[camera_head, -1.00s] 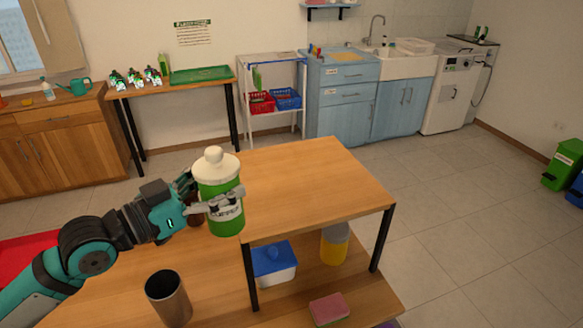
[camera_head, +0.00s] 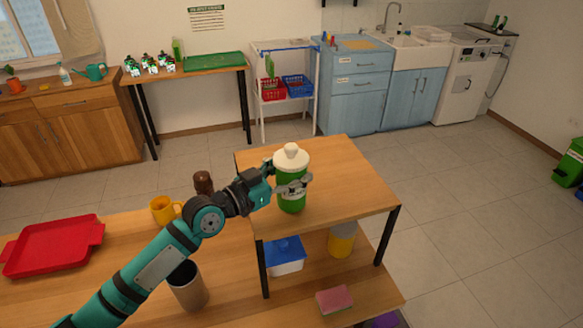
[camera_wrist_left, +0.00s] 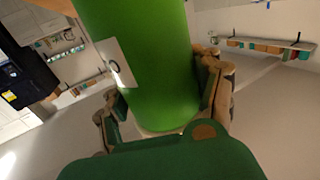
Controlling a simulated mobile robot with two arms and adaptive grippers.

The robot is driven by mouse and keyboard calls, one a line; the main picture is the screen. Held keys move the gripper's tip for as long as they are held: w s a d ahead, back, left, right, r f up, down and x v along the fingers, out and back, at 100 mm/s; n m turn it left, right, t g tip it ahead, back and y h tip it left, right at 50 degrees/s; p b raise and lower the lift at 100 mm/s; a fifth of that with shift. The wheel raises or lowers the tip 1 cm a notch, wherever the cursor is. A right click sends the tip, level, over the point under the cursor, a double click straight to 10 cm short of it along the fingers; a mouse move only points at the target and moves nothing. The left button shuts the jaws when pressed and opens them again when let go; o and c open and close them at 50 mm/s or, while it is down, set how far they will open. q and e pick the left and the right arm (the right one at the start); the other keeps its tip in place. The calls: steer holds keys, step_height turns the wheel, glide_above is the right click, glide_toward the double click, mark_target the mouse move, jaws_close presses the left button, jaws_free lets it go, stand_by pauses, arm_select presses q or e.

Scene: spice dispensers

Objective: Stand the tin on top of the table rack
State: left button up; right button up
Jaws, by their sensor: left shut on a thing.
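The tin (camera_head: 291,196) is a green cylinder with a white knobbed lid, upright over the top of the wooden table rack (camera_head: 350,178). My left gripper (camera_head: 292,187) is shut on its side. I cannot tell whether the tin's base touches the rack top or hangs slightly above it. In the left wrist view the green tin (camera_wrist_left: 150,60) fills the middle between the two fingers of my left gripper (camera_wrist_left: 165,110). My right gripper is not in view.
Under the rack stand a blue-lidded box (camera_head: 286,262), a yellow container (camera_head: 342,242) and a pink sponge (camera_head: 334,299). A metal cup (camera_head: 188,288), a yellow mug (camera_head: 163,209), a brown shaker (camera_head: 203,182) and a red tray (camera_head: 52,246) stand left. The rack top is otherwise clear.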

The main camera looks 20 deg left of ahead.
arm_select(q)
steer(key=shift+f, duration=0.15)
steer(key=o, duration=0.9)
steer(key=shift+f, duration=0.2)
steer(key=o, duration=0.5)
steer(key=shift+r, duration=0.15)
